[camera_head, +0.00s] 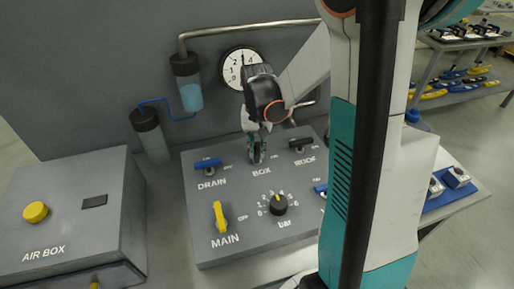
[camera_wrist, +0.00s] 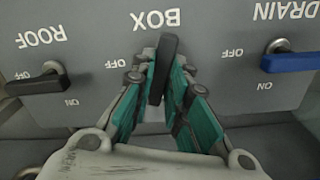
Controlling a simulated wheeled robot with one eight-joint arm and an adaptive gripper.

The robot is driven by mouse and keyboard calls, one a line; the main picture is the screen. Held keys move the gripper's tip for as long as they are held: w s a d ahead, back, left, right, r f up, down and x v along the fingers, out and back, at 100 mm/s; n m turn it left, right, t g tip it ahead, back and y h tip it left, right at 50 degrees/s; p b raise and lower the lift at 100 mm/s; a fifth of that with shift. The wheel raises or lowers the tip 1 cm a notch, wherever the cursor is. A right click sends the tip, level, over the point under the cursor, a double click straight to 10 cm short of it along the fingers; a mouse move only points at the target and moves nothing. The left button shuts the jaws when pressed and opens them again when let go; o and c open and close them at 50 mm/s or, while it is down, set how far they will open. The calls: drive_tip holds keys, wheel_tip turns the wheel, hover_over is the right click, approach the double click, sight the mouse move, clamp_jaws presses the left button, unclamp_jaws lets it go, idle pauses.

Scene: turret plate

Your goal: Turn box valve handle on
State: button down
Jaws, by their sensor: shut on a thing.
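The BOX valve handle (camera_wrist: 163,62) is a dark lever under the BOX label on the turret plate (camera_head: 205,253). In the wrist view it stands nearly upright in the picture, slightly tilted, beside an OFF mark on its left. My gripper (camera_wrist: 165,75) has its teal fingers on both sides of the handle and is shut on it. In the head view my gripper (camera_head: 257,150) is over the BOX position and hides the handle.
The blue DRAIN handle (camera_head: 207,163) and dark ROOF handle (camera_head: 301,144) flank my gripper closely. The yellow MAIN handle (camera_head: 219,214) and a black bar knob (camera_head: 279,204) sit in front. A gauge (camera_head: 236,72) is behind. The AIR BOX (camera_head: 75,205) stands left.

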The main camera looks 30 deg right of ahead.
sight(257, 150)
drive_tip(key=shift+n, duration=1.8)
drive_tip(key=c, duration=1.6)
unclamp_jaws()
drive_tip(key=shift+o, duration=0.2)
wheel_tip(257, 150, up, 12)
